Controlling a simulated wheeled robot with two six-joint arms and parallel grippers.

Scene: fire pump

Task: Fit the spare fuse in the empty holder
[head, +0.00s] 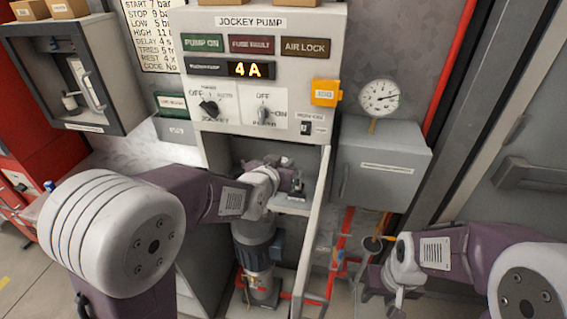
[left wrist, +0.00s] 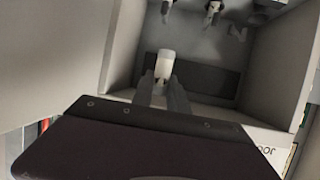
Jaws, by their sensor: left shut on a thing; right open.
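My left gripper (head: 291,190) reaches into the open compartment under the JOCKEY PUMP panel (head: 265,70). In the left wrist view its two fingers (left wrist: 165,88) are shut on a white, short cylindrical thing that looks like the spare fuse (left wrist: 165,64). The fuse points into the grey compartment, in front of a dark strip (left wrist: 208,78). I cannot make out the empty holder for certain, nor tell whether the fuse touches anything. My right gripper (head: 388,248) is open at the lower right, away from the compartment, near red pipes.
The compartment's open door (head: 318,225) stands to the right of my left gripper. A grey box (head: 383,165) with a gauge (head: 380,98) above is further right. An open wall cabinet (head: 75,80) is at left. A pump (head: 257,250) stands below the compartment.

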